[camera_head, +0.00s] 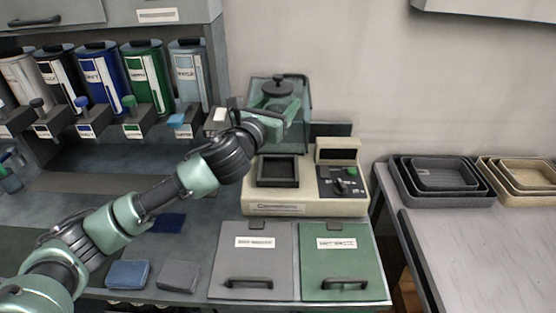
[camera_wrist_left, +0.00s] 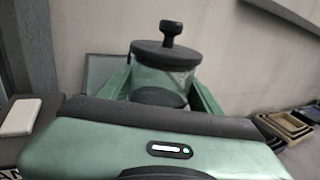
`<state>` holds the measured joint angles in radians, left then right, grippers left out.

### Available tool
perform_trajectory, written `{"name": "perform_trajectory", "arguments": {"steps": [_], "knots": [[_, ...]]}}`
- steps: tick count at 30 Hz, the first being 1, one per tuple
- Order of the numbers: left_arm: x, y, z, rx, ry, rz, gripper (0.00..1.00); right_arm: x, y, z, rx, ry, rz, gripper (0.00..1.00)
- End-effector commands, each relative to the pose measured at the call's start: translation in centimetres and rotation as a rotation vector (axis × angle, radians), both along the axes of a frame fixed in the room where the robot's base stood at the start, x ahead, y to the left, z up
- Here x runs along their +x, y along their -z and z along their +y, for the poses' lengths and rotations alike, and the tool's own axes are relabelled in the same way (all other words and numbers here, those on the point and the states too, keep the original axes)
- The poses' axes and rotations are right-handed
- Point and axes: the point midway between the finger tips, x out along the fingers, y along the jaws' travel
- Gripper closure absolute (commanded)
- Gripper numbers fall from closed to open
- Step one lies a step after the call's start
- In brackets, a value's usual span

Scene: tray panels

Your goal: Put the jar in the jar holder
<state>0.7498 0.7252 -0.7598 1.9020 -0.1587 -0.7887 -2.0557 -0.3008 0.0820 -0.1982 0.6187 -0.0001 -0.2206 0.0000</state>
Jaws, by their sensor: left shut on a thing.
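The jar is a clear vessel with a dark round lid and knob (camera_head: 278,88); it also shows in the left wrist view (camera_wrist_left: 165,75). My left gripper (camera_head: 283,108) is shut on the jar, with a green finger on each side of it in the left wrist view (camera_wrist_left: 165,92). The gripper and jar are behind and above a beige machine (camera_head: 270,209). The machine has a dark square recess (camera_head: 278,171), empty as far as I can see; I cannot tell if this is the jar holder. The jar's lower part is partly hidden by my gripper. My right gripper is not in view.
A greenish see-through panel (camera_head: 303,95) stands around the jar near the wall. Labelled canisters (camera_head: 104,75) hang at the left. Grey (camera_head: 254,262) and green (camera_head: 337,262) handled panels lie in front of the machine. Nested trays (camera_head: 440,182) sit at the right.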

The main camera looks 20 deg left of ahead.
Motion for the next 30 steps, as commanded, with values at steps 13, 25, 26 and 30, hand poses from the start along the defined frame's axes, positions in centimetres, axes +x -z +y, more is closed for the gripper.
{"name": "perform_trajectory", "arguments": {"steps": [13,25,26,30], "knots": [[0.0,10.3,0.0,-0.002,0.0,-0.003,1.0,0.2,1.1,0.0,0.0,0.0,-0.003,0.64],[0.0,14.8,-0.1,-0.002,0.0,-0.003,1.0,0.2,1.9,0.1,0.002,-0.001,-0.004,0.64],[0.0,15.0,0.0,-0.001,-0.001,-0.004,1.0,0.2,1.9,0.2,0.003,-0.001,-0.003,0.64],[0.0,15.3,0.0,-0.001,0.0,-0.005,1.0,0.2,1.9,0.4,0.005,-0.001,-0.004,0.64]]}}
